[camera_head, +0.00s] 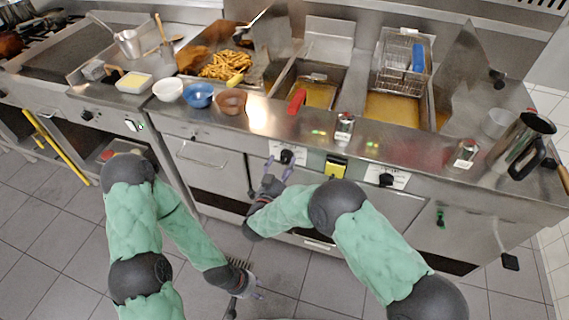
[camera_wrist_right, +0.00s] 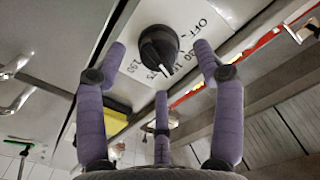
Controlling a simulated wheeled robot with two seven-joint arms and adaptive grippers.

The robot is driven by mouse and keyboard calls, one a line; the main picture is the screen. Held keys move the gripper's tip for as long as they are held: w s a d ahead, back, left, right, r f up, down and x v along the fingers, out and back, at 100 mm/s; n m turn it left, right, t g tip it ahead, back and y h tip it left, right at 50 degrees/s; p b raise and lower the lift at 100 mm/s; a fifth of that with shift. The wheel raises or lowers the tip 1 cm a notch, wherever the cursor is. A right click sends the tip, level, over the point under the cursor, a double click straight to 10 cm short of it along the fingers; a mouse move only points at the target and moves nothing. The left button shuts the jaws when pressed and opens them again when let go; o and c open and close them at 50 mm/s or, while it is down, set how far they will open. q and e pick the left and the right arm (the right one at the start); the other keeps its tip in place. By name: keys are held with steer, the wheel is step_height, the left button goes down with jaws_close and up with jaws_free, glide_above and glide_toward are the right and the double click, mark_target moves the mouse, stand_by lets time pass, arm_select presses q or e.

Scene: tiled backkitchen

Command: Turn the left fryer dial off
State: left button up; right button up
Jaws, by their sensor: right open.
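The left fryer dial (camera_head: 287,157) is a black knob on a white label plate on the fryer front. In the right wrist view the dial (camera_wrist_right: 157,46) has a white pointer mark facing the numbers, away from the word OFF. My right gripper (camera_head: 281,167) is open in front of this dial. In the right wrist view its purple fingers (camera_wrist_right: 160,68) are spread around the dial's outline; contact cannot be told. My left gripper (camera_head: 256,294) hangs low over the floor, away from the fryer; its opening is too small to judge.
The right fryer dial (camera_head: 386,180) sits further right on the same front. Bowls (camera_head: 200,95), fries (camera_head: 226,66) and a steel jug (camera_head: 522,140) stand on the counter. The tiled floor is open.

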steer(key=shift+b+x, duration=0.35)
steer(key=shift+x, duration=1)
steer(key=shift+r, duration=0.1)
steer(key=c, duration=1.1)
